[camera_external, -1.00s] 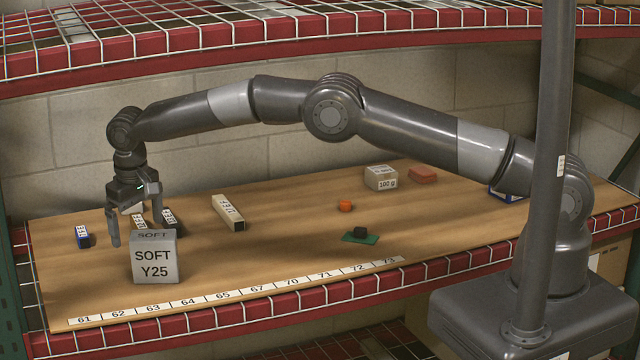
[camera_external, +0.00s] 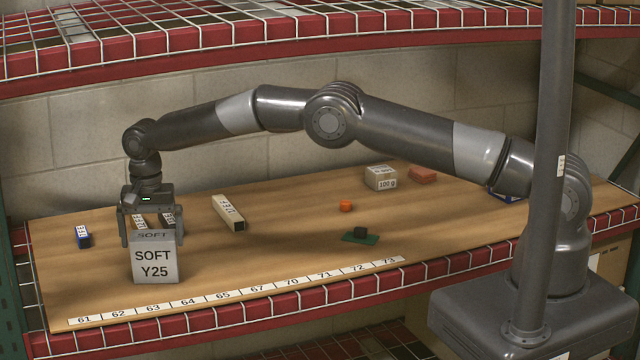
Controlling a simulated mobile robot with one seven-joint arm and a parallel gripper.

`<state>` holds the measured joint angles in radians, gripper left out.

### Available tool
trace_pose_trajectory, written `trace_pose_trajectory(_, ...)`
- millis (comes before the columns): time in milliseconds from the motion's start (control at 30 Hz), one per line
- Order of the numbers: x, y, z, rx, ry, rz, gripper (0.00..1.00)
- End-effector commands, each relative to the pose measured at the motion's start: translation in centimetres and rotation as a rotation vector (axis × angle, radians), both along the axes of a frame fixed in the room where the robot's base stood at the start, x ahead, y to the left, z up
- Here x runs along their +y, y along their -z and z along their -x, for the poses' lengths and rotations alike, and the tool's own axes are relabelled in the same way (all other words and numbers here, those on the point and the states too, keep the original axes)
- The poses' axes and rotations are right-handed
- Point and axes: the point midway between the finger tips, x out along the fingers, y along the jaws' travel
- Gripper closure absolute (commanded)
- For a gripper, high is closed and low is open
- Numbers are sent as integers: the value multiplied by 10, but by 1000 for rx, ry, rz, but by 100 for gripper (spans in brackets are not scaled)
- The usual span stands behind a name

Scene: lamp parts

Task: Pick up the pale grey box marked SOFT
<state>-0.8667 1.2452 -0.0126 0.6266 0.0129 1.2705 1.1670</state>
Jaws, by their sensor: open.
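The pale grey box marked SOFT (camera_external: 155,262) stands upright on the wooden shelf board, near its left front. Its front face reads SOFT Y25. My gripper (camera_external: 152,240) points down just above and behind the box's top, with one finger at the left side and one at the right side. The fingers are wide apart. I cannot tell whether they touch the box.
Two small labelled blocks (camera_external: 168,218) stand behind the box, partly hidden by my gripper. A blue block (camera_external: 83,237) lies to the left. A long cream block (camera_external: 229,212), an orange piece (camera_external: 345,206) and a green plate (camera_external: 360,238) lie to the right. A number strip (camera_external: 235,291) runs along the front edge.

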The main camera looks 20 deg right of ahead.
Motion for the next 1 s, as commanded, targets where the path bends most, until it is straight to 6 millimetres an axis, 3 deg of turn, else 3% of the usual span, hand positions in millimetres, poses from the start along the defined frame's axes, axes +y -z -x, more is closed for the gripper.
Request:
trace_pose_trajectory(400,-1,50,4,0,-1,1,0)
trace_pose_trajectory(667,-1,53,3,-1,-1,-1,0)
trace_pose_trajectory(1000,-1,53,3,-1,-1,-1,28)
